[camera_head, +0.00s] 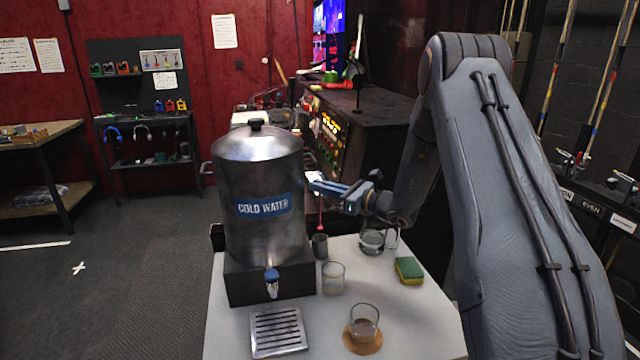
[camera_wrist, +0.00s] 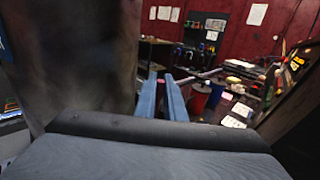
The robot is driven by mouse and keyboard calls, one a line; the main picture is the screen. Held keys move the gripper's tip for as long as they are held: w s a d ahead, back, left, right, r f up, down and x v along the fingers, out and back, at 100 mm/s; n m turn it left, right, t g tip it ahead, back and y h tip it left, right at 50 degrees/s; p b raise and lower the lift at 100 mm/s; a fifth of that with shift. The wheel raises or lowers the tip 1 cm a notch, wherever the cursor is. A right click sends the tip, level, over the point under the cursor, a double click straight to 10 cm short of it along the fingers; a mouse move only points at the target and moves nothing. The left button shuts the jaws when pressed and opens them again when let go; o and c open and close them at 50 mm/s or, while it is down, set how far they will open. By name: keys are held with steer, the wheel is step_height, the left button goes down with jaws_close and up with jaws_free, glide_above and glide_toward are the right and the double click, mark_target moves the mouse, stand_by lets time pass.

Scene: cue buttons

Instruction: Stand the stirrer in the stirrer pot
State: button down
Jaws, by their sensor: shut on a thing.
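The stirrer (camera_head: 321,213) is a thin red stick, upright in the head view. My gripper (camera_head: 320,184) is shut on its upper end, beside the right side of the water urn. The stirrer's red end (camera_wrist: 160,82) also shows between the two blue fingers (camera_wrist: 162,92) in the wrist view. The stirrer pot (camera_head: 320,247) is a small dark grey cup on the white table, directly below my gripper. The stirrer's lower end meets the pot's mouth in the picture. I cannot tell how far inside it is.
The steel cold water urn (camera_head: 257,180) stands close on the left, on a black base. A glass (camera_head: 333,280), a clear jug (camera_head: 371,241), a sponge (camera_head: 409,270), a glass (camera_head: 364,318) on a cork coaster (camera_head: 362,344) and a drip tray (camera_head: 278,332) stand around.

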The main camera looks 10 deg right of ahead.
steer(key=shift+f+b, duration=2.8)
steer(key=shift+f, duration=2)
steer(key=c, duration=1.8)
jaws_free()
steer(key=shift+o, duration=0.2)
